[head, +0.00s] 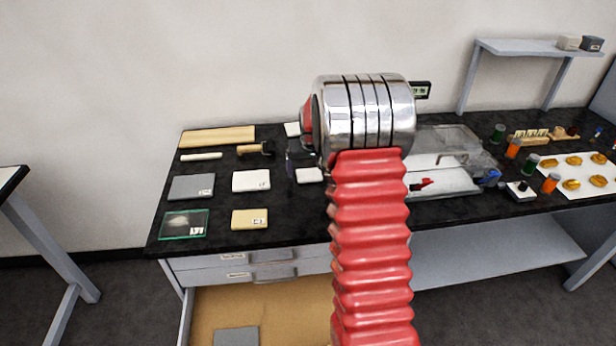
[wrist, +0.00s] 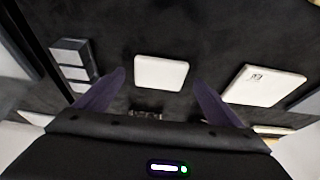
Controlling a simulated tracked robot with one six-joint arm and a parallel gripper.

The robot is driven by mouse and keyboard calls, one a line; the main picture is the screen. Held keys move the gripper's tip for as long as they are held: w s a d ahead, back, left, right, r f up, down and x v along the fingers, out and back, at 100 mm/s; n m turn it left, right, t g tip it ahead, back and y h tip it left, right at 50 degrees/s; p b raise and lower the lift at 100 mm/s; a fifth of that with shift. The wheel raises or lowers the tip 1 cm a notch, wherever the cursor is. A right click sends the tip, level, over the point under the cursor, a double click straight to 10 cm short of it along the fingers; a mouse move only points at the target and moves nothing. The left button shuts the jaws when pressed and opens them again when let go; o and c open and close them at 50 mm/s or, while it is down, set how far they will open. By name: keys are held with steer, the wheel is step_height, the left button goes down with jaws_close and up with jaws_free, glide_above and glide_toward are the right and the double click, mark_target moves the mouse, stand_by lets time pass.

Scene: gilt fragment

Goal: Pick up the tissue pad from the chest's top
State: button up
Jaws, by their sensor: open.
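A small plain white pad with rounded corners, likely the tissue pad (head: 309,175), lies flat on the chest's black top (head: 215,222), partly beside my arm in the head view. In the wrist view the pad (wrist: 161,70) lies ahead of and between my fingertips. My gripper (wrist: 160,82) is open and empty, with its two dark purple fingers apart, above the top. The head view shows little of it behind my arm. A larger white pad with a label (head: 251,180) lies to the left; it also shows in the wrist view (wrist: 264,84).
A brush (head: 255,148) lies behind. A clear-covered tray (head: 440,180) stands right of my arm. A drawer (head: 262,305) is open below.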

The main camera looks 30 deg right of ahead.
mark_target(309, 175)
steer(key=shift+w+f, duration=0.15)
steer(key=shift+f, duration=0.35)
steer(key=shift+d, duration=0.1)
steer(key=c, duration=1.1)
steer(key=shift+r, duration=0.15)
step_height(309, 175, up, 10)
stand_by(0.6)
